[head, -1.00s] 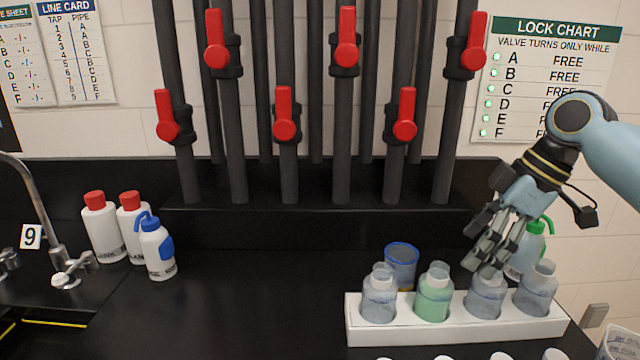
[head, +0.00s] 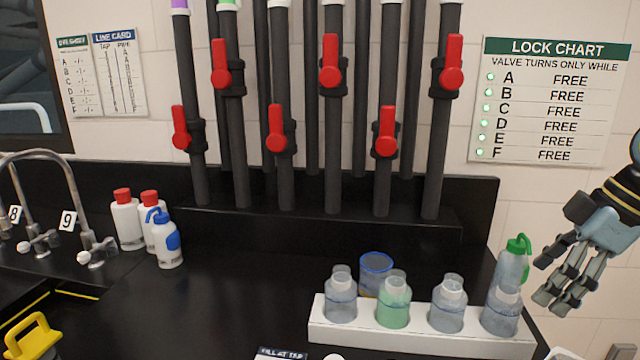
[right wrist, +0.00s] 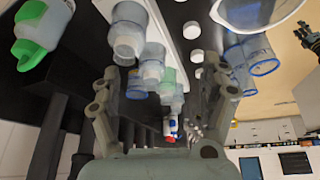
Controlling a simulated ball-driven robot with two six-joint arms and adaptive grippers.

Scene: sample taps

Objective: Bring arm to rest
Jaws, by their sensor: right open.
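My right gripper (head: 570,285) is open and empty at the right edge of the head view, to the right of the bottle rack and clear of it. Its open fingers also frame the right wrist view (right wrist: 160,105), with bottles beyond them and nothing between them. The white rack (head: 420,340) holds several bottles: a clear one (head: 341,298), a green-filled one (head: 394,302), another clear one (head: 447,306) and a grey-blue one (head: 500,312) at the right end.
A green-capped wash bottle (head: 513,262) stands behind the rack's right end, near the right gripper. A blue-rimmed jar (head: 375,275) stands behind the rack. Pipes with red valve handles (head: 330,62) rise at the back. The lock chart (head: 550,110) reads FREE throughout. The counter's middle is clear.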

